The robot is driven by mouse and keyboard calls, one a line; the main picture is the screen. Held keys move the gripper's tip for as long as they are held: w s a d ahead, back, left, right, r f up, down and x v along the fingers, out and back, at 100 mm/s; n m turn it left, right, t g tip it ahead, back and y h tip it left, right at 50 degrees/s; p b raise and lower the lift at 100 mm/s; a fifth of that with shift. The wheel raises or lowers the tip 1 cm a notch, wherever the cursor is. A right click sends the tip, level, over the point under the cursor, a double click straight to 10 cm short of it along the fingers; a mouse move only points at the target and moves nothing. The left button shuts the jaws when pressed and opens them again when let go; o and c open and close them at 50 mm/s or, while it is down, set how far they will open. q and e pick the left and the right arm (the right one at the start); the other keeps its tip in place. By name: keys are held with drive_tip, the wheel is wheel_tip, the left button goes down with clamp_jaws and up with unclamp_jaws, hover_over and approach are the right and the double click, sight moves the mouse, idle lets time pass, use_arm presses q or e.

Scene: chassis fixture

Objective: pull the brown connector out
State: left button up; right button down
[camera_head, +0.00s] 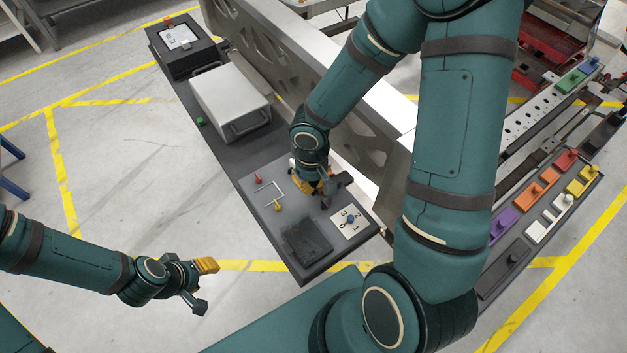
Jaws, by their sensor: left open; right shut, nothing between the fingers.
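I cannot make out a brown connector in the head view; it may be hidden behind my arms or too small to tell. Several coloured connectors stand on the right-hand rack, including a purple one (503,224), an orange one (533,193) and a red one (565,160). My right gripper (325,186) is low over the dark bench (262,166), shut and empty, beside a white number plate (349,223). My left gripper (203,287) is open and empty over the floor, left of the bench and away from the connectors.
The bench carries a grey box with a handle (230,98), a black case (182,42), a dark square block (307,241) and small red and yellow pegs. A metal chassis rail (270,50) runs behind it. The floor at left is clear.

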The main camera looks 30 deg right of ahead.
drive_tip(key=shift+a, duration=0.45)
drive_tip(key=c, duration=1.2)
unclamp_jaws()
drive_tip(key=shift+c, duration=0.2)
wheel_tip(320, 180, up, 6)
drive_tip(key=p, duration=0.4)
